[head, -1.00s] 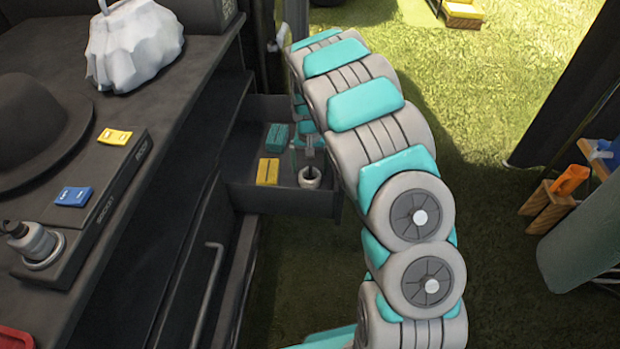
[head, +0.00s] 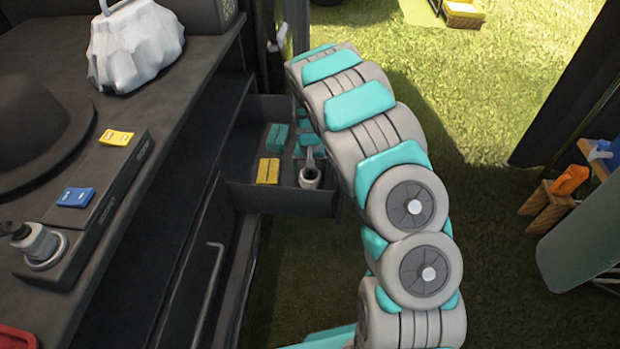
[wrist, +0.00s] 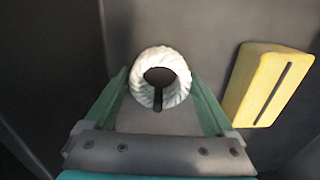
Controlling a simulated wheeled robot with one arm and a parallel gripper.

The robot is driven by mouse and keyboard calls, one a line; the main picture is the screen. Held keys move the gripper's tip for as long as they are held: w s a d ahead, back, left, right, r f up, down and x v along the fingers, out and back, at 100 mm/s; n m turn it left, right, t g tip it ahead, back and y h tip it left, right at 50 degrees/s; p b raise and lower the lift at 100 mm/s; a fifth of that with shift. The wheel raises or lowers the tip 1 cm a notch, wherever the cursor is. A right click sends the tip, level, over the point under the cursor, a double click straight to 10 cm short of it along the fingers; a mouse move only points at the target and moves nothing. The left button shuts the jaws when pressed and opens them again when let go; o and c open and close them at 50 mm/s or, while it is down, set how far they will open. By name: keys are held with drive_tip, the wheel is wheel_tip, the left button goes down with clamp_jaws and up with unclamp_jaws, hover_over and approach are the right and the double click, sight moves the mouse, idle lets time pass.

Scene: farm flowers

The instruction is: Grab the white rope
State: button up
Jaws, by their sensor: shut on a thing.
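The white rope (wrist: 161,62) is a small coiled ring with a dark middle, and it sits in an open drawer. In the head view the rope (head: 309,182) shows as a small pale ring near the drawer's front right corner. My gripper (wrist: 161,84) has its green fingers on either side of the rope and is shut on it. In the head view my gripper (head: 311,160) reaches down to the rope, and the arm hides part of it.
The open dark drawer (head: 290,208) also holds a yellow block (head: 268,171), seen right of the rope in the wrist view (wrist: 270,85), and a teal block (head: 277,137). A dark counter (head: 150,120) stands at left.

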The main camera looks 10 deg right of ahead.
drive_tip(key=c, duration=0.5)
drive_tip(key=shift+o, duration=0.2)
